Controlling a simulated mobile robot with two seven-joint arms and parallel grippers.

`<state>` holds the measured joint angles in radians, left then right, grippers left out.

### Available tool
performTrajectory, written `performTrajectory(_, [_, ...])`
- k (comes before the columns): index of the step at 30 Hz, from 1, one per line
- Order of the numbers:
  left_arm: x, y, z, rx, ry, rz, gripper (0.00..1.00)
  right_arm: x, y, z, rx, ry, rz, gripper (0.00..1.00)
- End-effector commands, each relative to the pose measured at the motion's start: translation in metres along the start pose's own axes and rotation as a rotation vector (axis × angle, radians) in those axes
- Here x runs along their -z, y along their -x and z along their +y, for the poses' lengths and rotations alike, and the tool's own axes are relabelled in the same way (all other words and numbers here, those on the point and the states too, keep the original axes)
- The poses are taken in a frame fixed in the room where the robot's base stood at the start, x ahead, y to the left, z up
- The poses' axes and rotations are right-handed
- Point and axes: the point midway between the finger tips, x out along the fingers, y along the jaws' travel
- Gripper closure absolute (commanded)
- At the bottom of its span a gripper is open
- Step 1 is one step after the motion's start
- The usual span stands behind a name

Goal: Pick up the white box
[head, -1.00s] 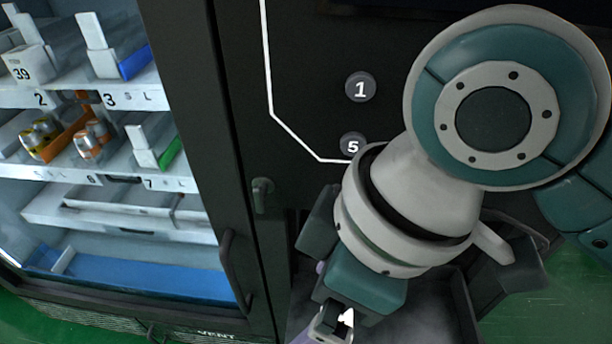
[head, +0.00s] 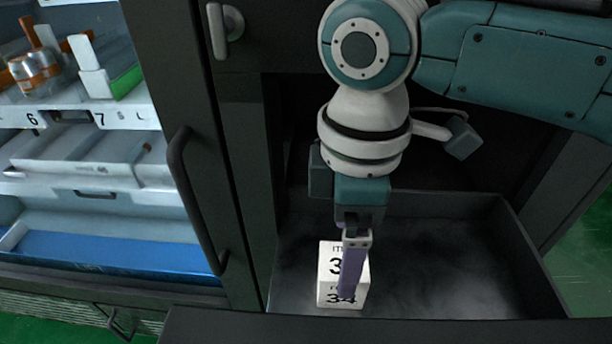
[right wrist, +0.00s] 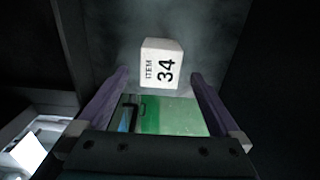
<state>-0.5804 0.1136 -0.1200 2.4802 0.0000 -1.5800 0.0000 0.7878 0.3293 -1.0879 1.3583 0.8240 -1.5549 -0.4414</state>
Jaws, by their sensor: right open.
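The white box (head: 328,270) carries the black print "ITEM 34". It sits in the left part of a dark open bin (head: 450,270) at the bottom of the vending machine. In the right wrist view, the white box (right wrist: 162,63) is at the upper middle, ahead of the spread fingertips. My right gripper (head: 351,288) points down into the bin. In the head view its purple finger overlaps the front of the box. In the right wrist view, the right gripper (right wrist: 160,78) is open, with nothing held between its fingers. I cannot tell whether either finger touches the box. My left gripper is out of view.
The bin's front edge (head: 400,328) and side walls stand around the box and gripper. A dark post with a door handle (head: 190,200) rises left of the bin. Lit shelves (head: 110,180) with goods are further left. The bin's right part is empty.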

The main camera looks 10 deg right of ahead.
Motion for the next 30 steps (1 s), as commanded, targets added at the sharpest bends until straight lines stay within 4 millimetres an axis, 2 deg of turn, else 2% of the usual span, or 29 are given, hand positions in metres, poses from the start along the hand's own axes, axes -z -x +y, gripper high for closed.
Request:
performTrajectory(11, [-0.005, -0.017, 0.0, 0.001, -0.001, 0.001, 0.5, -0.001, -0.052, -0.001, 0.001, -0.001, 0.0, 0.0])
performTrajectory(20, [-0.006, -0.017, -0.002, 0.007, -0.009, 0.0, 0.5, -0.001, -0.056, -0.001, -0.001, 0.001, 0.0, 0.0])
performTrajectory(30, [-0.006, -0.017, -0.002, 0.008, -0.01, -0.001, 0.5, -0.001, -0.056, -0.001, -0.001, 0.0, 0.0, 0.37])
